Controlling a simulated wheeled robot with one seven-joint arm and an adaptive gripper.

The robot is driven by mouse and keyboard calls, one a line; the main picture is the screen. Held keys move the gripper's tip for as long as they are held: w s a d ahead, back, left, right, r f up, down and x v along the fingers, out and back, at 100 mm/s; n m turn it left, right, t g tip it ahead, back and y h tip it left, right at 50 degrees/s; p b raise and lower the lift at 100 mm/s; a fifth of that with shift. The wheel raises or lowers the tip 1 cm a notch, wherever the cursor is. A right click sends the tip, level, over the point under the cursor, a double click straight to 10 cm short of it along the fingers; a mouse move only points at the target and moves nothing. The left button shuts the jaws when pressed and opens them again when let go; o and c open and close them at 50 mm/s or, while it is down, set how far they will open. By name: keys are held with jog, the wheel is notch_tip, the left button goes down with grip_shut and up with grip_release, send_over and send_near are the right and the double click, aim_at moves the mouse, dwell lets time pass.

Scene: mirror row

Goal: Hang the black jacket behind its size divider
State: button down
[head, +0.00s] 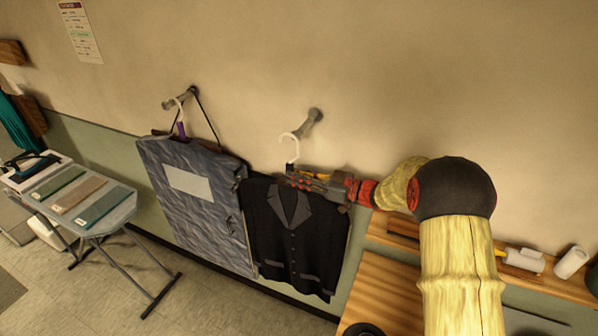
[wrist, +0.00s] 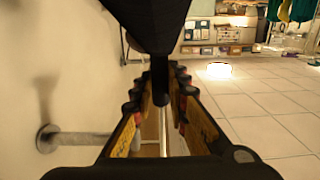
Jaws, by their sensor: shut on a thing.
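The black jacket (head: 297,235) hangs upright on a white hanger (head: 290,148) in the head view. My gripper (head: 300,180) is shut on the hanger's neck, just above the collar; a thin upright rod also shows between the fingers in the wrist view (wrist: 162,125). A grey wall peg (head: 312,120) is just above and right of the hanger's hook. The hook appears off it. The peg also shows left of my fingers in the wrist view (wrist: 70,138). A purple piece (head: 182,130) sits at the left hanger's neck; I cannot tell whether it is a size divider.
A grey-blue garment bag (head: 195,205) hangs from the left peg (head: 180,98), close beside the jacket's left edge. A wooden bench (head: 385,290) is at right. Floor below the jacket is clear.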

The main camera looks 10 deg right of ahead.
jog(key=s+a+p, duration=0.2)
jog(key=s+a, duration=1)
jog(key=s, duration=0.5)
jog(key=shift+a+r, duration=0.2)
dwell(1.3)
jog(key=shift+f, duration=0.1)
